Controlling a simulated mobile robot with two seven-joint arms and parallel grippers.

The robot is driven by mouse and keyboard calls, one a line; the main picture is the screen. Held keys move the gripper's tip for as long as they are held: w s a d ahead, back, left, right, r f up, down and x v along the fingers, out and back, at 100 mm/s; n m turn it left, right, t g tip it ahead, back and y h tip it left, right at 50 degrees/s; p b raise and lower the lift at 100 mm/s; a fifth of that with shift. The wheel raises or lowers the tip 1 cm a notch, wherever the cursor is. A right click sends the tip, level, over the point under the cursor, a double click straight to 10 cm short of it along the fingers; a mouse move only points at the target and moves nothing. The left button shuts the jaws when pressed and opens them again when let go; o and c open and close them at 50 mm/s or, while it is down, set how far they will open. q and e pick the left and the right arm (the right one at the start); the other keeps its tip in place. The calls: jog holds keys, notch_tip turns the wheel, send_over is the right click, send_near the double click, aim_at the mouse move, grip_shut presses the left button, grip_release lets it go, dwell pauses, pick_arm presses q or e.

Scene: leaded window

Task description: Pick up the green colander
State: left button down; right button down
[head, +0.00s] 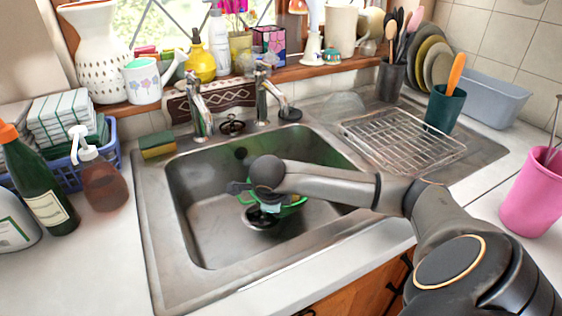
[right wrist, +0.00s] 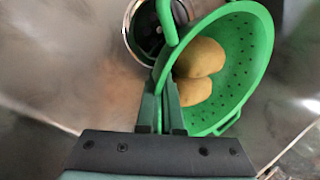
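The green colander (head: 294,207) is in the sink basin, mostly hidden behind my right wrist in the head view. In the right wrist view the colander (right wrist: 241,60) has a perforated wall and a looped handle, and holds two brownish potatoes (right wrist: 202,57). My right gripper (right wrist: 162,88) reaches into the sink. The fingertips are hidden in the head view. My left gripper is not in view.
The steel sink (head: 183,215) has a drain (head: 262,217) under the colander. Faucets (head: 200,115) stand behind it. A wire rack (head: 403,137) lies on the right drainboard. A pink cup (head: 531,197) stands right; a green bottle (head: 44,190) and soap dispenser (head: 101,182) stand left.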

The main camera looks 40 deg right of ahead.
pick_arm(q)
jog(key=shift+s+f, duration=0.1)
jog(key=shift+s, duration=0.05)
pick_arm(e)
jog(key=shift+r, duration=0.15)
dwell(0.5)
